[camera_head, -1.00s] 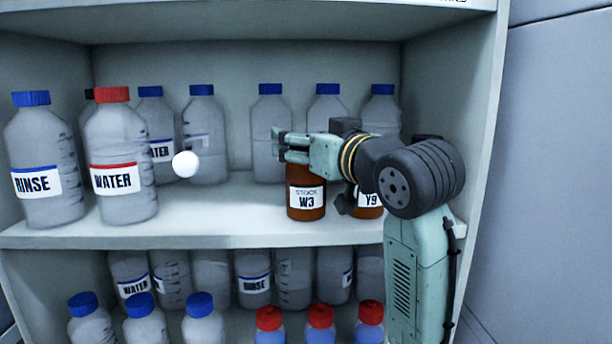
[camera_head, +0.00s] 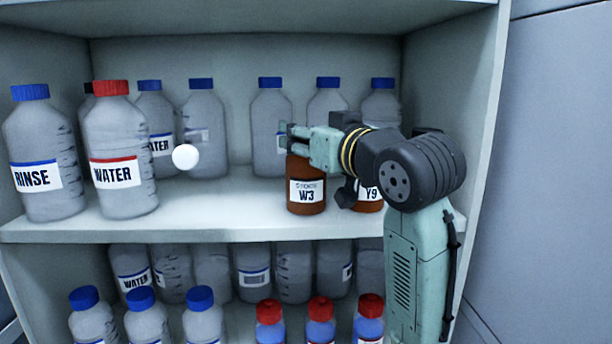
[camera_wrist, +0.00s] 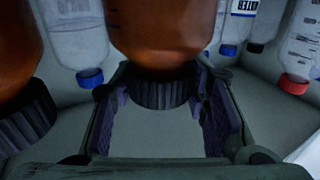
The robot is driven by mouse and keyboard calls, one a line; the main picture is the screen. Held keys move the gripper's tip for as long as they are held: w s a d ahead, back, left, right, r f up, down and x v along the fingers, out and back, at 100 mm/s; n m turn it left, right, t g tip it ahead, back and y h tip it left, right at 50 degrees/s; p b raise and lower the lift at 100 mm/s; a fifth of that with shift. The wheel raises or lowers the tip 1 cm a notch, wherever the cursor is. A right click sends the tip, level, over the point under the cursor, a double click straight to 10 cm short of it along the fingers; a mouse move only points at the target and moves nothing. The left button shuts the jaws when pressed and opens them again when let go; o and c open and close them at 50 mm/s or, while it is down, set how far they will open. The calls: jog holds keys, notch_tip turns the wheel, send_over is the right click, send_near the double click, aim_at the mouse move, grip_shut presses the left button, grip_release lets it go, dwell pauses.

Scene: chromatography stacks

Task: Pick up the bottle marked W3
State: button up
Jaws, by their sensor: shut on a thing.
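The W3 bottle (camera_head: 306,191) is brown with a white label and stands upright near the front of the upper shelf (camera_head: 230,225). My gripper (camera_head: 294,140) reaches in from the right at the height of its top and is shut on it. The gripper hides the bottle's cap in the head view. In the wrist view, the dark ribbed cap (camera_wrist: 160,93) of the W3 bottle sits between the fingers (camera_wrist: 164,115). I cannot see clear lift off the shelf.
The brown Y9 bottle (camera_head: 368,198) stands close on the right, partly behind my wrist. Clear blue-capped bottles (camera_head: 270,130) stand behind. The WATER bottle (camera_head: 120,165) and RINSE bottle (camera_head: 40,150) stand at left. Free shelf lies between WATER and W3.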

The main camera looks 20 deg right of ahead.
grip_shut()
jog(key=shift+r, duration=0.15)
